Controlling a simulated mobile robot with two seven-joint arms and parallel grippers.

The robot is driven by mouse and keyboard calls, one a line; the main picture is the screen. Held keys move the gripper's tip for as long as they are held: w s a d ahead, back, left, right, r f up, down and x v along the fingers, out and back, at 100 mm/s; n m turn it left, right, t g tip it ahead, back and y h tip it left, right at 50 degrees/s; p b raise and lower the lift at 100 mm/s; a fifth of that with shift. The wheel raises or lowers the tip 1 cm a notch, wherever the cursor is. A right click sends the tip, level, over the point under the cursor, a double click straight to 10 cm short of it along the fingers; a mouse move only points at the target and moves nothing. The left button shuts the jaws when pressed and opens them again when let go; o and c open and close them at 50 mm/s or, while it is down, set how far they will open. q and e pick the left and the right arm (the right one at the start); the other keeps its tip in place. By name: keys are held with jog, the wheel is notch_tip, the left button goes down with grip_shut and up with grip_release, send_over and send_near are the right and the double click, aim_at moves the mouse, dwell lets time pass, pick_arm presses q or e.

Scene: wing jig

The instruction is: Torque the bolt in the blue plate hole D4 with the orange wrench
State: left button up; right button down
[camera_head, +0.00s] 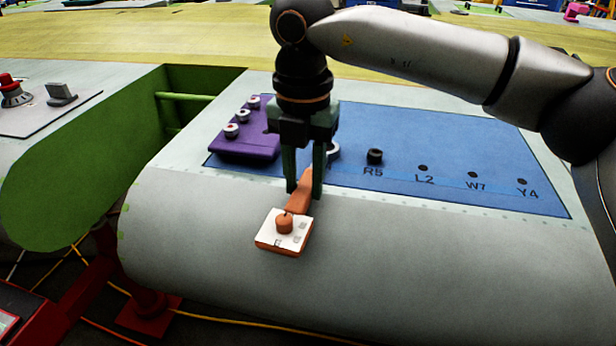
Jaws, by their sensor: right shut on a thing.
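My right gripper (304,190) points down over the front of the grey wing and is shut on the orange wrench (300,196). The wrench slants toward the front left; its near end has a white square face with an orange knob (285,224). The blue plate (440,140) lies on the wing behind it. The labels R5, L2, W7 and Y4 can be read. No D4 label can be read; the plate's left part is partly hidden by my gripper. A pale round piece (333,150) shows just right of the fingers. My left gripper is not in view.
A black round piece (375,156) stands at R5; L2, W7 and Y4 show dark holes. A purple block (245,146) with several white-and-red capped pieces sits at the plate's left. A green-walled gap (150,150) lies further left, with a red knob (12,86) beyond.

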jog(key=shift+w+a+m, duration=0.3)
jog(key=shift+a+m, duration=0.25)
jog(key=shift+m, duration=0.05)
jog(key=shift+s+d, duration=0.1)
jog(key=shift+r, duration=0.1)
